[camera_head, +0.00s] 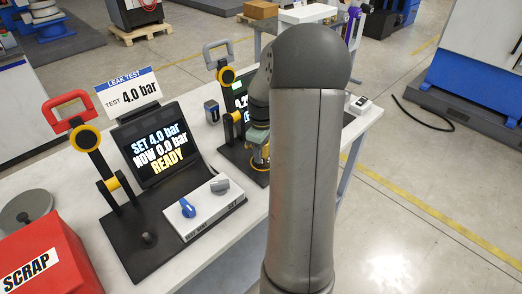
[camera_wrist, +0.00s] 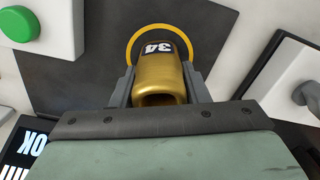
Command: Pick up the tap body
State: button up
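The tap body (camera_wrist: 160,75) is a brass-coloured hollow piece with a "34" label and an open end facing the camera in the wrist view. It lies over a yellow ring (camera_wrist: 132,45) on a dark plate. My gripper (camera_wrist: 162,88) has one grey finger on each side of the tap body, very close to it. I cannot tell whether the fingers press on it or stand just clear.
A leak test station with a screen (camera_head: 155,145) reading "SET 4.0 bar, NOW 0.0 bar, READY" stands left of my arm. A red scrap bin (camera_head: 50,262) is at the lower left. In the wrist view, a green button (camera_wrist: 19,24) is at upper left and a pale block (camera_wrist: 290,75) at right.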

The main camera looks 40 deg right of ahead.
grip_shut()
jog(key=shift+r, duration=0.1)
jog(key=shift+r, duration=0.45)
notch_tip(320, 180, up, 2)
jog(key=shift+r, duration=0.1)
jog(key=s+a+r+b, duration=0.2)
jog(key=s+a+r, duration=0.7)
jog(key=s+r, duration=0.1)
jog(key=shift+a+b, duration=0.35)
jog(key=shift+b, duration=0.05)
